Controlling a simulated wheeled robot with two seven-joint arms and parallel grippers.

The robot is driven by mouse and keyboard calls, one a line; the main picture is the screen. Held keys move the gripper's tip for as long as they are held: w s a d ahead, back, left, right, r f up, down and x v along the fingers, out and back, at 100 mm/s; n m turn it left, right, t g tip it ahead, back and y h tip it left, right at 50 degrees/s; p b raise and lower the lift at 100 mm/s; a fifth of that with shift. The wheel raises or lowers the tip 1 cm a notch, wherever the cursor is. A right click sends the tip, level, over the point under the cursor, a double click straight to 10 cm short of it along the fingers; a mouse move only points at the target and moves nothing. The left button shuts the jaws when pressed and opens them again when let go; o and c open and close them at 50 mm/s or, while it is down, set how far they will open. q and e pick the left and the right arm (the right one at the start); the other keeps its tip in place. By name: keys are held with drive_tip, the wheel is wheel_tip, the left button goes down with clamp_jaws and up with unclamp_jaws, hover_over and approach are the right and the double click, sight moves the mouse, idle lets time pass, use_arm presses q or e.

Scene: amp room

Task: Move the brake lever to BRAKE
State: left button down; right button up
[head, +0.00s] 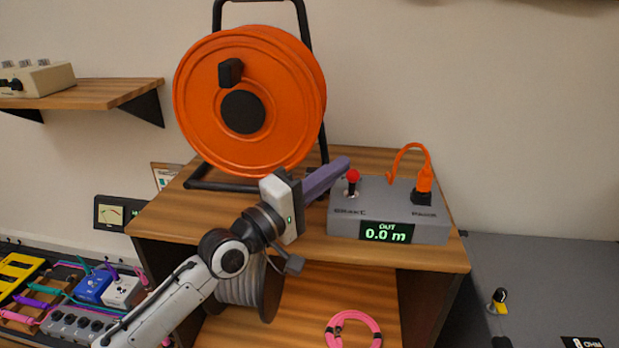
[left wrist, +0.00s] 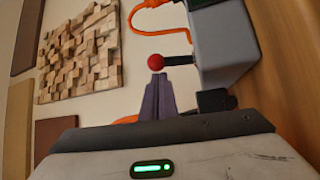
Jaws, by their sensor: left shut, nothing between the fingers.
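The brake lever (head: 352,178) is a short dark stick with a red ball knob, standing roughly upright on the left part of a grey control box (head: 398,236). The box's display reads OUT 0.0 m; the small lettering on its top is hard to read. My left gripper (head: 344,164) is shut and empty, its purple fingers just left of the red knob. In the left wrist view the red knob (left wrist: 156,60) shows just beyond the closed fingertips (left wrist: 157,76). I cannot tell whether they touch. My right gripper is not in view.
A large orange cable reel (head: 215,115) stands on the wooden table left of the box. An orange cable (head: 424,180) plugs into the box's right side. A pink coil (head: 351,326) and a grey spool lie on the shelf below. Pedals (head: 92,288) sit at lower left.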

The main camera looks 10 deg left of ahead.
use_arm(q)
drive_tip(key=v, duration=1)
drive_tip(key=shift+s, duration=0.1)
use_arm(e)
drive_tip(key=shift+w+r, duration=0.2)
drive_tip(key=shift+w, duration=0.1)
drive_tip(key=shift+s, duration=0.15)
